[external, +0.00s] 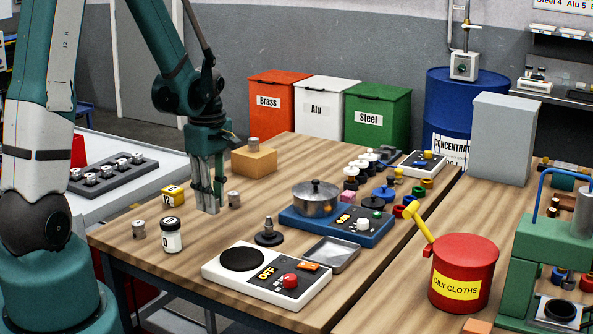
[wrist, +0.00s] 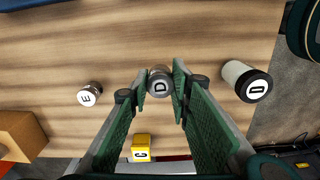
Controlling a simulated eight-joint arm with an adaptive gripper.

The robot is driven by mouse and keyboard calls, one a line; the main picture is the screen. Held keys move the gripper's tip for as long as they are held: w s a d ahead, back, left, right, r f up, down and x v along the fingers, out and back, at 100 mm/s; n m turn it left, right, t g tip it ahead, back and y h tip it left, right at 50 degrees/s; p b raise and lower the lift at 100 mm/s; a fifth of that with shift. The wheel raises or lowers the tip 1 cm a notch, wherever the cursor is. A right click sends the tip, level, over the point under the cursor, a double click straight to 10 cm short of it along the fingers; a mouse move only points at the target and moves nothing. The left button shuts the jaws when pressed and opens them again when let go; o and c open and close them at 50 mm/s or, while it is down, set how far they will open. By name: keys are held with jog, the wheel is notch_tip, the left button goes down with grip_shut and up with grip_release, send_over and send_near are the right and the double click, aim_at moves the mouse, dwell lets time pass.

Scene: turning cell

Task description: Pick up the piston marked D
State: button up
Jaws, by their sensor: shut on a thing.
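The piston marked D (wrist: 160,81) is a small grey metal cylinder with a dark letter on its pale top. In the wrist view it sits between the fingertips of my gripper (wrist: 160,90), which is shut on it. In the external view my gripper (external: 208,203) points straight down, low at the table's left part, and its fingers mostly hide the piston. I cannot tell whether the piston touches the table. A piston marked E (wrist: 88,95) stands apart to the left in the wrist view. A white jar with a black rim (wrist: 247,82), also lettered D, is to the right.
A yellow cube (external: 173,194), the white jar (external: 171,238) and another piston (external: 138,229) stand near my gripper. A wooden block (external: 254,163) carries a piston (external: 253,143). A hot plate (external: 243,259) and a scale with a pot (external: 316,200) are to the right.

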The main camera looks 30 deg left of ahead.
jog(key=shift+r, duration=2.45)
